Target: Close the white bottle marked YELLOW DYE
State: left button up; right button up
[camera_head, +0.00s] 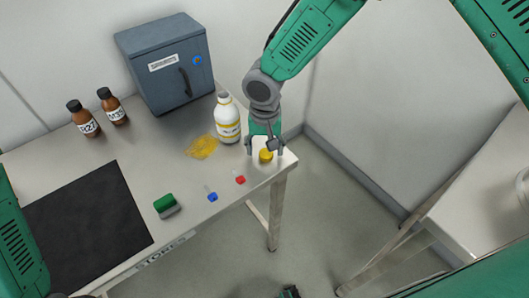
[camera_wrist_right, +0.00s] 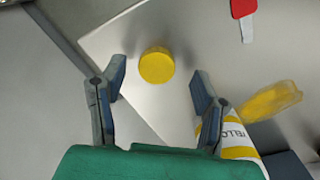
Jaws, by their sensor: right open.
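The white bottle (camera_head: 228,122) with a yellow-banded label stands upright on the table, its white neck uncapped. It shows partly in the right wrist view (camera_wrist_right: 238,142), where the label is cut off by my finger and the edge of the view. A yellow cap (camera_head: 265,156) lies on the table near its right corner; it also shows in the right wrist view (camera_wrist_right: 157,66). My right gripper (camera_head: 264,147) is open and points down over the cap, a finger to each side, apart from it.
A yellow spill (camera_head: 202,147) lies left of the bottle. A grey cabinet (camera_head: 166,75) and brown bottles (camera_head: 84,119) stand behind. Red (camera_head: 240,180) and blue (camera_head: 212,197) small items and a green-and-grey block (camera_head: 166,206) lie in front. A black mat (camera_head: 85,222) covers the left.

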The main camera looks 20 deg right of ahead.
aim_at(266, 152)
jog(key=shift+f, duration=0.8)
pick_arm(q)
jog(key=shift+d, duration=0.2)
pick_arm(e)
jog(key=shift+d, duration=0.25)
pick_arm(q)
jog(key=shift+d, duration=0.1)
pick_arm(e)
jog(key=c, duration=0.8)
pick_arm(q)
jog(key=shift+a, duration=0.2)
pick_arm(e)
jog(key=shift+o, duration=0.2)
jog(key=shift+a, duration=0.15)
jog(key=shift+r, duration=0.1)
pick_arm(q)
jog(key=shift+r, duration=0.15)
pick_arm(e)
notch_tip(266, 152, up, 10)
